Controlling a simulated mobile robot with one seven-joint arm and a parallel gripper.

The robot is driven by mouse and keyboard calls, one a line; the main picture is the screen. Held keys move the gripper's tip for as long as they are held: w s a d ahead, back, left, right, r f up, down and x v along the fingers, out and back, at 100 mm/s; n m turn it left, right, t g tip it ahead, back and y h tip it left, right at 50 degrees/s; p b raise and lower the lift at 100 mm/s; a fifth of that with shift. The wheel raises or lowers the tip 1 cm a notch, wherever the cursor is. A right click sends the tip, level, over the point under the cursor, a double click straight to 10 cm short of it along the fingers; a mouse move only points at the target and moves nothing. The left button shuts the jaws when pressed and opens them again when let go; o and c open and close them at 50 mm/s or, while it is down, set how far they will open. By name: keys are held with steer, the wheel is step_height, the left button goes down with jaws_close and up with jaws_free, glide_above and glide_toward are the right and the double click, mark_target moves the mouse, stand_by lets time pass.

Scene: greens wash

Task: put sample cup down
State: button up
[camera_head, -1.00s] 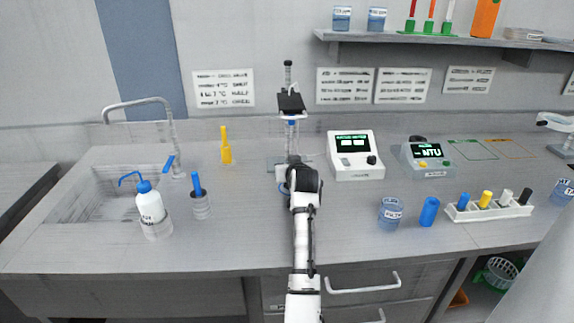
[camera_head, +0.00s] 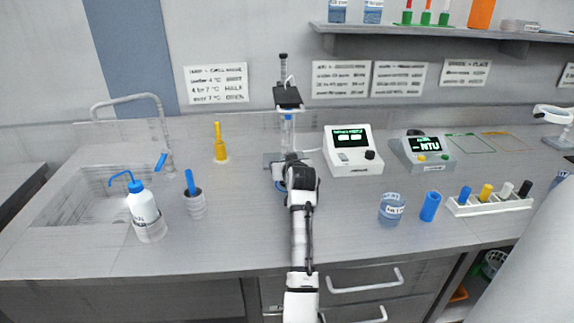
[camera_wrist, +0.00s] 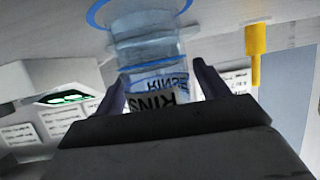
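A clear cup with blue edges and a label reading RINSE (camera_wrist: 155,82) stands between the fingers of my gripper (camera_wrist: 160,85) in the wrist view. The fingers lie close along both its sides and appear to hold it. The wrist view is upside down, with the bench at its top. A blue ring (camera_wrist: 105,12) shows on the bench there, by the cup. In the head view my gripper (camera_head: 284,180) is at the foot of the probe stand (camera_head: 288,97). My arm hides most of the cup there.
Right of the stand are a white meter (camera_head: 352,152) and a grey NTU meter (camera_head: 422,154). A clear blue cup (camera_head: 391,210), a blue cylinder (camera_head: 430,206) and a vial rack (camera_head: 488,205) stand farther right.

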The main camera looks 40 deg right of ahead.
steer(key=shift+r, duration=0.2)
steer(key=b+v, duration=0.2)
steer(key=v, duration=1)
steer(key=shift+b, duration=0.4)
steer(key=shift+a, duration=0.1)
